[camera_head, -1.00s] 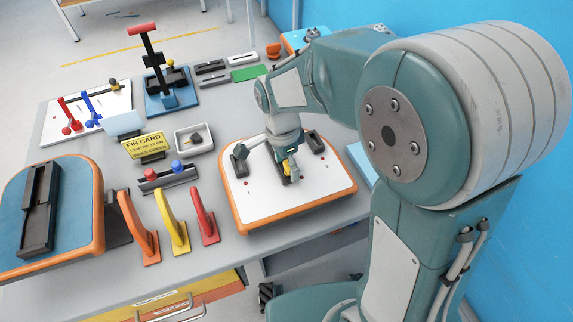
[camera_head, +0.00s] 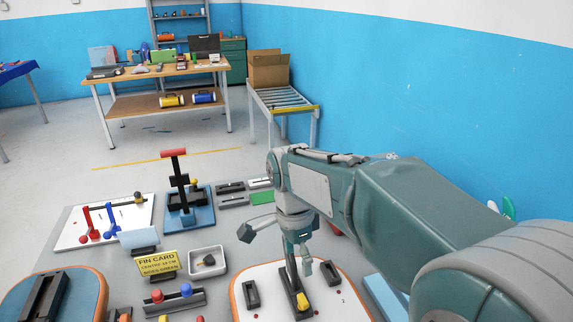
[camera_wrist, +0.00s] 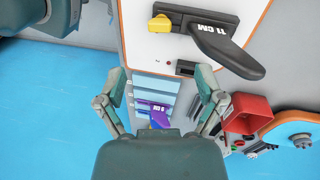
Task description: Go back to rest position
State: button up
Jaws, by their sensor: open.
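My gripper (camera_head: 278,250) hangs above the far part of a white board with an orange rim (camera_head: 236,300). Its two fingers are spread, and nothing is between them. The wrist view also shows the open gripper (camera_wrist: 161,88). On the board, a black fin marked "11 CM" (camera_wrist: 222,42) has a yellow piece (camera_wrist: 160,24) at one end. In the head view the fin's black base (camera_head: 291,275) stands below the gripper. The gripper is apart from the fin.
A yellow fin card (camera_head: 157,264), a grey tray (camera_head: 208,261) and a blue-based stand with a tall post (camera_head: 188,208) are left of the gripper. A blue wall (camera_head: 430,110) runs along the right. Open floor (camera_head: 60,150) lies beyond the bench.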

jog(key=s+d+r+n+t, duration=0.3)
jog(key=s+d+n+t, duration=0.4)
jog(key=s+d+n, duration=0.5)
jog(key=shift+s+r+n+y, duration=0.15)
jog(key=shift+s+n+y, duration=0.35)
jog(key=shift+s, duration=0.6)
jog(key=shift+d, duration=0.1)
